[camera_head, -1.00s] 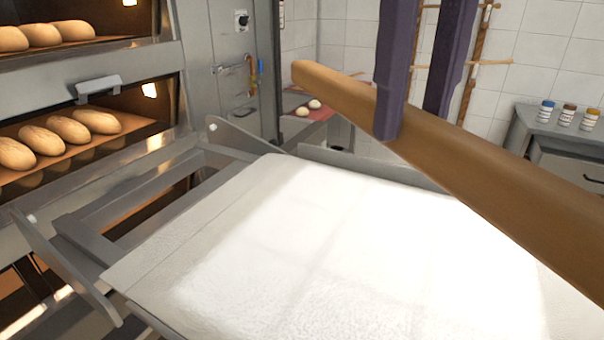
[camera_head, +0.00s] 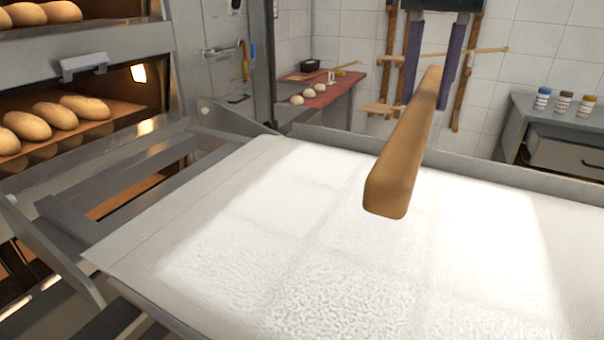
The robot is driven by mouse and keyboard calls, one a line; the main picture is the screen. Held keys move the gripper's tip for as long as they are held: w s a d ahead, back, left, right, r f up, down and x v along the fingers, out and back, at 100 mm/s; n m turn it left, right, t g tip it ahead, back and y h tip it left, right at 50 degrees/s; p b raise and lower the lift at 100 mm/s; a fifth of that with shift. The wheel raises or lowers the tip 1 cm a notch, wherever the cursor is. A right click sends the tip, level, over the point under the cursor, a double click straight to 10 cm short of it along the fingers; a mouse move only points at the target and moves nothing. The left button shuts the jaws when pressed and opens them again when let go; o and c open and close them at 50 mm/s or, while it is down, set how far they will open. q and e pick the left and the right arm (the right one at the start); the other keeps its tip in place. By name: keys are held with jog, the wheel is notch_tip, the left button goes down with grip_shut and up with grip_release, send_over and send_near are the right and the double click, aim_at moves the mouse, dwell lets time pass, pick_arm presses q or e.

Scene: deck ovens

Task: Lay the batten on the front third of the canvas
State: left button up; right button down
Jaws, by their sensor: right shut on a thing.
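The batten (camera_head: 400,155) is a long brown wooden bar. It hangs over the canvas with its near end toward me and its length running away to the back, so its shadowless underside leaves the exact height hard to tell. My right gripper (camera_head: 427,102) has its two purple fingers on either side of the batten's far part and is shut on it. The canvas (camera_head: 270,240) is a pale, floured sheet that fills the middle and front of the view. My left gripper is not in view.
Deck ovens with loaves (camera_head: 60,115) stand at the left, beside the grey metal side plate (camera_head: 55,250). A raised metal edge (camera_head: 500,172) runs along the back of the canvas. A red table with dough balls (camera_head: 335,95) and a grey counter with jars (camera_head: 560,125) stand behind.

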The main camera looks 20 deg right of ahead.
aim_at(425, 94)
notch_tip(425, 94, down, 3)
jog(key=shift+f+b, duration=0.1)
jog(key=shift+b, duration=0.6)
notch_tip(425, 94, down, 12)
jog(key=shift+f, duration=0.25)
notch_tip(425, 94, down, 3)
jog(key=shift+f+b, duration=0.2)
jog(key=shift+b, duration=0.4)
jog(key=shift+f, duration=0.25)
